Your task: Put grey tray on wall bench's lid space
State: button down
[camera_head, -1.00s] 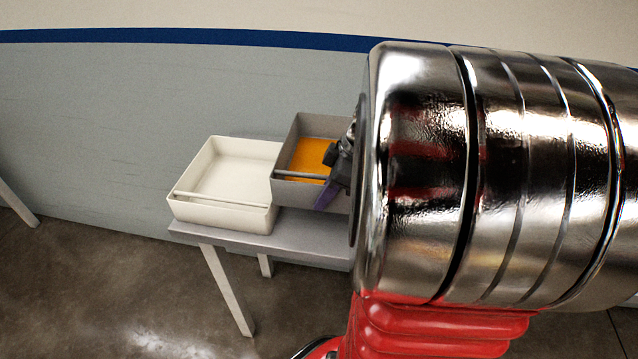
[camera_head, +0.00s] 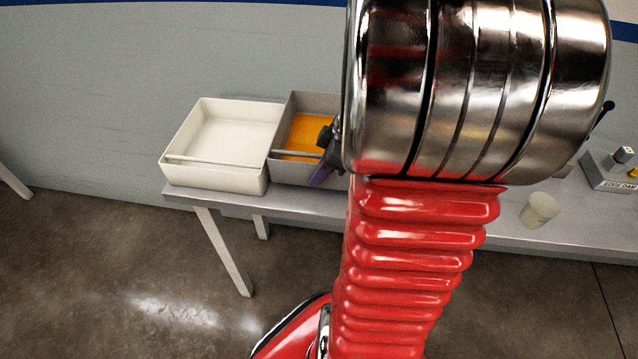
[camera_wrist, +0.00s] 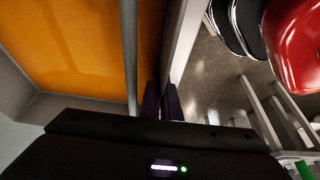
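The grey tray (camera_head: 293,174) with an orange inside and a thin bar across it stands at the wall bench (camera_head: 320,207), right beside the white tray. It looks level and at or just above the bench top; I cannot tell if it touches. My gripper (camera_head: 323,172) is at its front wall. In the wrist view the tray wall (camera_wrist: 184,40) runs between the purple fingers of my gripper (camera_wrist: 162,102), which are close on it. The orange inside (camera_wrist: 60,45) fills the left of that view. My arm hides the tray's right side.
The white tray (camera_head: 262,182), with a bar across it, sits on the bench's left end. A pale cup (camera_head: 539,210) stands on the bench to the right, and a grey box labelled edge dam (camera_head: 607,172) farther right. My arm hides the bench between.

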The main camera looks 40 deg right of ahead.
jog(key=shift+f, duration=1.85)
jog(key=c, duration=2)
grip_release()
jog(key=shift+f, duration=0.1)
jog(key=v, duration=1.2)
